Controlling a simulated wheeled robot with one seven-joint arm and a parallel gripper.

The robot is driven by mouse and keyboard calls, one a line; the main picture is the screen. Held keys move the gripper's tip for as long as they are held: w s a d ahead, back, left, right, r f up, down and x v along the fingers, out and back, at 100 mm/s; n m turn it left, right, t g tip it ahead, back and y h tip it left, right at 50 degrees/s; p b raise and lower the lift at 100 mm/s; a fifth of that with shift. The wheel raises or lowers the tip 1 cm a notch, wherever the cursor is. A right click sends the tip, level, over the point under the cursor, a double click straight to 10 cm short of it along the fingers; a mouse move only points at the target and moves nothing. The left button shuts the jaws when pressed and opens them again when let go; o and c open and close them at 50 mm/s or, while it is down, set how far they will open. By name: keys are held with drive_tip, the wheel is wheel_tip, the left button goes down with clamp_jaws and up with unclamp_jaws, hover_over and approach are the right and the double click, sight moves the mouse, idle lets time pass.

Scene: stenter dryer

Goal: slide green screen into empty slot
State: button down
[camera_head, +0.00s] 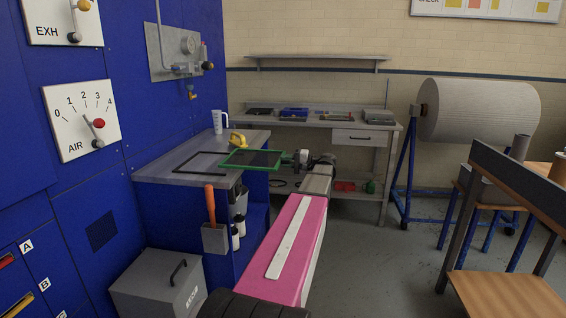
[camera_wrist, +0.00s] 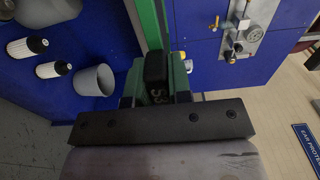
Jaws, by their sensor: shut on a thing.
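The green screen (camera_head: 252,158), a flat green frame around dark mesh, is held roughly level at the worktop's right end in the head view. My gripper (camera_head: 298,159) is shut on it at its right side. Only part of the frame shows there. Lettered slots A, B and C run down the blue machine at lower left; slot A (camera_head: 6,261) shows a red bar and slot B (camera_head: 21,303) a yellow one. Slot C is cut off, so I cannot tell if it is empty.
A dark empty-looking frame (camera_head: 200,162) lies on the grey worktop (camera_head: 160,174) beside a yellow object (camera_head: 238,140) and a white jug (camera_head: 217,122). A grey lidded box (camera_head: 160,285) stands on the floor before the machine. A wooden table (camera_head: 505,294) is at right.

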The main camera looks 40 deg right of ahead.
drive_tip(key=v, duration=1.3)
drive_tip(key=shift+s+d, duration=0.25)
idle(1.8)
idle(1.1)
